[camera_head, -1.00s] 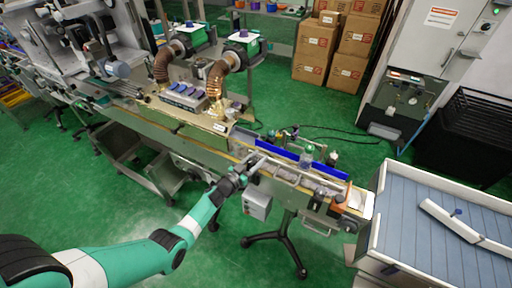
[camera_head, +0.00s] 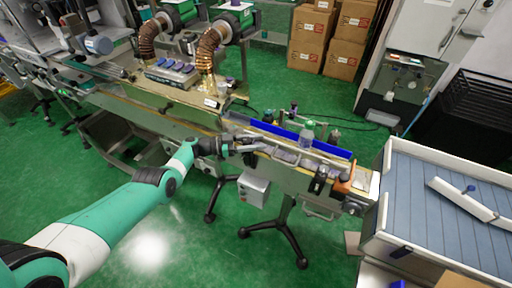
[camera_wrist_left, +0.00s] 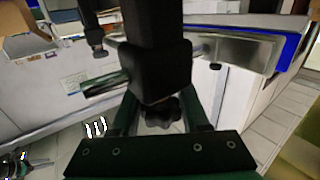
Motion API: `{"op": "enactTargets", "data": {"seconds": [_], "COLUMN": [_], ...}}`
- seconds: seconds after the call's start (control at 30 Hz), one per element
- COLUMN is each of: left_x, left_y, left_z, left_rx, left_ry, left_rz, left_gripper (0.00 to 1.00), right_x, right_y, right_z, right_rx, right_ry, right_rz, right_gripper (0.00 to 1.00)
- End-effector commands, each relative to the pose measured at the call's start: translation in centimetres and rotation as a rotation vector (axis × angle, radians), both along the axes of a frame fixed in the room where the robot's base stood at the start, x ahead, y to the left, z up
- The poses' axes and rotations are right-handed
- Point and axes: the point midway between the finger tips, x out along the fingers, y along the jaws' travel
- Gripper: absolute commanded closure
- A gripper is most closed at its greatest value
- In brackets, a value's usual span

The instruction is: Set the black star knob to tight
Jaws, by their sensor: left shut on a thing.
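The black star knob (camera_wrist_left: 162,113) shows in the left wrist view, below a black block and post (camera_wrist_left: 158,45). My left gripper (camera_wrist_left: 160,110) has a finger on either side of the knob and is shut on it. The upper part of the knob is partly hidden by the block. In the head view my left gripper (camera_head: 236,147) is at the near side of the conveyor (camera_head: 275,168); the knob is too small and covered to make out there. The knob's tightness cannot be read. My right gripper is not in view.
A clear bottle with a green cap (camera_head: 307,138) stands on the conveyor beside a blue rail (camera_head: 335,149). A grey control box (camera_head: 253,188) hangs below the conveyor. A blue-surfaced table (camera_head: 440,225) stands at right. Green floor is open in front.

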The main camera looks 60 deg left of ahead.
Motion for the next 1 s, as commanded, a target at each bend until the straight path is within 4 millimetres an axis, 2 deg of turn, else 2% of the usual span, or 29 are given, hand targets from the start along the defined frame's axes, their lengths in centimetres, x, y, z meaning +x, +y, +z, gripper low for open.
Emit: {"op": "enactTargets", "data": {"seconds": [0.13,0.57,0.6,0.7,0.73,0.77,1.0], "left_x": [-0.04,-0.07,-0.07,-0.07,-0.07,-0.07,-0.10], "left_y": [-0.06,-0.11,-0.11,-0.11,-0.11,-0.11,-0.10], "left_z": [-0.13,0.07,0.07,0.06,0.05,0.05,0.02], "left_rx": [0.001,0.001,0.001,0.001,0.001,0.001,0.000], "left_ry": [0.002,0.003,0.002,0.002,0.002,0.003,0.003], "left_rz": [-0.026,-0.035,-0.035,-0.035,-0.034,-0.034,-0.034], "left_gripper": [1.00,1.00,0.49,0.31,0.26,0.25,0.25], "right_x": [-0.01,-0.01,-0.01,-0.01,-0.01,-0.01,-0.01], "right_y": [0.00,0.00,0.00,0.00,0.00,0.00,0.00], "right_z": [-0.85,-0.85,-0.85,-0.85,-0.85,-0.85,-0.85], "right_rx": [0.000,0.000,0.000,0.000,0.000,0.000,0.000], "right_ry": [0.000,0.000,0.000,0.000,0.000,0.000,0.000], "right_rz": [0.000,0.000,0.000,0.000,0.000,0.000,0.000], "right_gripper": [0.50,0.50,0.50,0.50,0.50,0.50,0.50]}}
